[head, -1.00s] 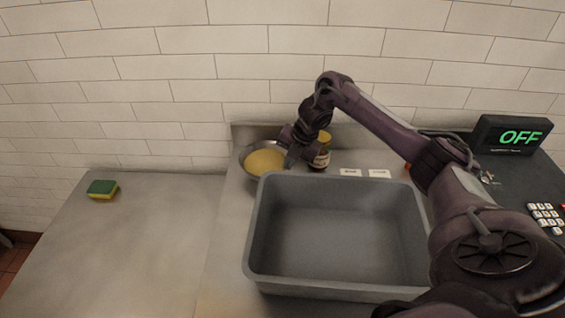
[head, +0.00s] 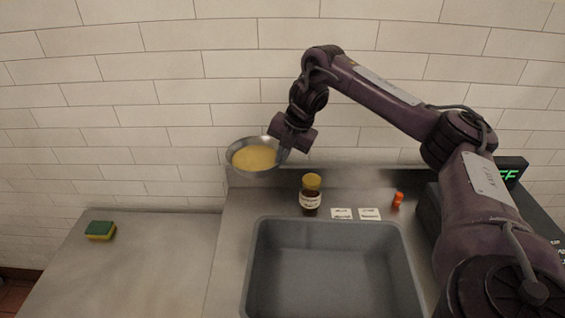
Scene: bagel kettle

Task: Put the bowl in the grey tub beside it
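A metal bowl (head: 234,146) with yellow contents (head: 254,158) is held up in the air, in front of the tiled wall and above the back of the counter. My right gripper (head: 283,150) is at the bowl's right rim and appears shut on it; the fingertips are small and partly hidden. The bowl is close to level. The grey tub (head: 262,262) stands on the counter below and to the right of the bowl, and the part of it in view is empty. Its front edge is cut off by the picture. My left gripper is not in view.
A brown jar with a yellow lid (head: 311,196) stands behind the tub. Two white labels (head: 355,213) and a small orange-red item (head: 398,200) lie near it. A green and yellow sponge (head: 100,231) lies on the left counter, otherwise clear. A green-lit display (head: 510,174) is at right.

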